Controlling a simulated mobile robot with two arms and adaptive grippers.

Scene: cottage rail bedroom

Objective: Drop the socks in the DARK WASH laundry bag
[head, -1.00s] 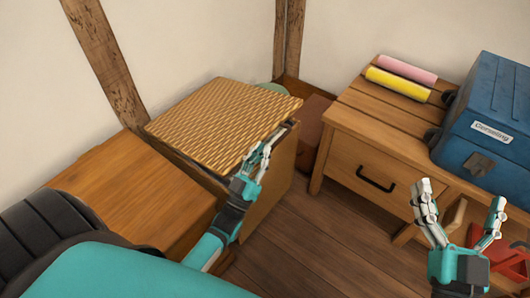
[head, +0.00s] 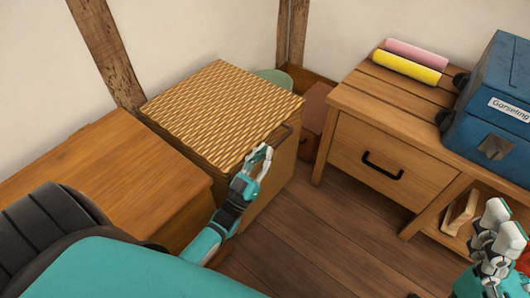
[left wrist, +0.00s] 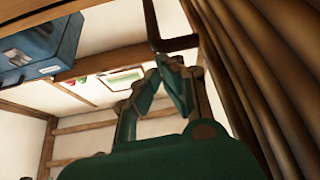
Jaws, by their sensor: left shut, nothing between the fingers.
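No socks and no bag labelled DARK WASH show in either view. A wicker-topped hamper (head: 215,115) stands in the corner at the left, its lid lying flat. My left gripper (head: 262,158) is shut and empty at the hamper's front, just below the dark handle (head: 272,140) at the lid's edge. The left wrist view shows its fingers (left wrist: 165,80) close together, below a dark bar (left wrist: 172,42). Whether they touch the bar I cannot tell. My right gripper (head: 495,232) is at the right edge, its fingers overlapping in the picture.
A wooden chest (head: 90,195) stands left of the hamper. A bench with a drawer (head: 380,160) stands at the right, with a blue toolbox (head: 495,100), a pink roll (head: 418,53) and a yellow roll (head: 405,67) on top. Floor (head: 320,235) between is clear.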

